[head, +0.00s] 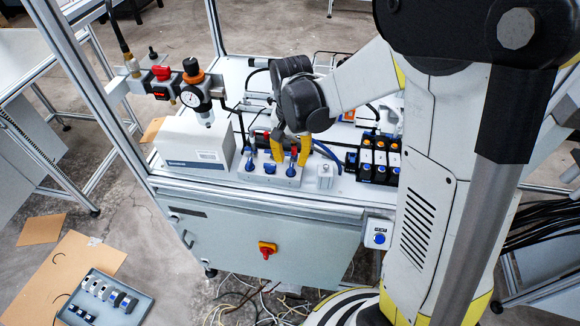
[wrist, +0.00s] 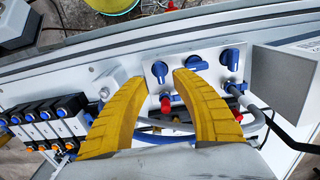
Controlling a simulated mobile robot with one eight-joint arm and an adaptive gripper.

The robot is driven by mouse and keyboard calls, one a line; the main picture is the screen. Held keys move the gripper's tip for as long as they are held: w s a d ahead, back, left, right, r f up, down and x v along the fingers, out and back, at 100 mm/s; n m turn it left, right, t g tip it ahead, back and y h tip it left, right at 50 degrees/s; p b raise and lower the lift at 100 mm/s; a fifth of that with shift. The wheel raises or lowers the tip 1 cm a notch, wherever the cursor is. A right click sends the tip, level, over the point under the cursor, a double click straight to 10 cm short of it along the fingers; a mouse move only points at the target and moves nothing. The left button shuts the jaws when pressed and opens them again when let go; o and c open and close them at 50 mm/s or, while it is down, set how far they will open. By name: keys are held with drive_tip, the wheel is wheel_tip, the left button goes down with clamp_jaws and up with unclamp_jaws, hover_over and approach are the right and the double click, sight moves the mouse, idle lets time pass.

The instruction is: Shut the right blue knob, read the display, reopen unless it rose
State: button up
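The valve plate (head: 265,180) on the bench carries three blue knobs in a row. My gripper (head: 288,150) is open, pointing down over the plate's right end. Its yellow fingers stand either side of the right blue knob (head: 293,158). In the wrist view the right blue knob (wrist: 160,70) lies between the fingertips (wrist: 163,80), with gaps visible. Its handle looks turned along the same way as the left knob (wrist: 232,58). The middle knob (wrist: 196,63) looks turned crosswise. A small display (head: 161,92) glows red beside a round gauge (head: 191,97); its digits are too small to read.
A white box (head: 195,143) stands left of the plate. A row of black-and-blue valves (head: 378,158) stands to its right. Blue hoses (wrist: 165,137) and red parts (wrist: 165,103) lie near the fingers. A red-yellow switch (head: 267,248) sits on the front panel.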

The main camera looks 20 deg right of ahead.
sight(291, 168)
drive_tip(key=shift+f+b, duration=0.35)
drive_tip(key=shift+f, duration=1.6)
clamp_jaws()
